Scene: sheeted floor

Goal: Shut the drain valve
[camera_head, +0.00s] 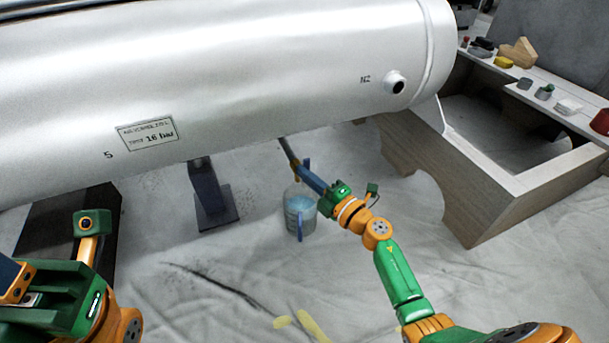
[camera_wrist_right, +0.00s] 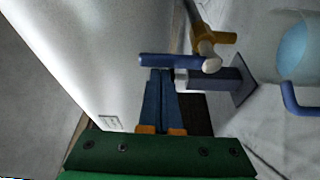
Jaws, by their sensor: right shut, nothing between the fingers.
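The silver tank (camera_head: 230,75) has a drain pipe (camera_head: 287,150) under it, ending in a brass valve (camera_head: 295,168). In the right wrist view the brass valve (camera_wrist_right: 222,38) and its blue lever (camera_wrist_right: 170,61) show close up. The lever lies crosswise just beyond my fingertips; I cannot tell whether they touch it. My right gripper (camera_head: 308,178) is shut and empty, its blue fingers together in the wrist view (camera_wrist_right: 160,75). It partly hides the valve in the head view. My left gripper (camera_head: 12,282) is at the lower left, its fingertips cut off by the frame.
A clear jug (camera_head: 301,207) with bluish contents and a blue handle stands below the valve. A dark blue tank support (camera_head: 211,200) stands left of it. A wooden frame (camera_head: 500,190) with small items on top is at right. Sheeted floor in front is mostly free.

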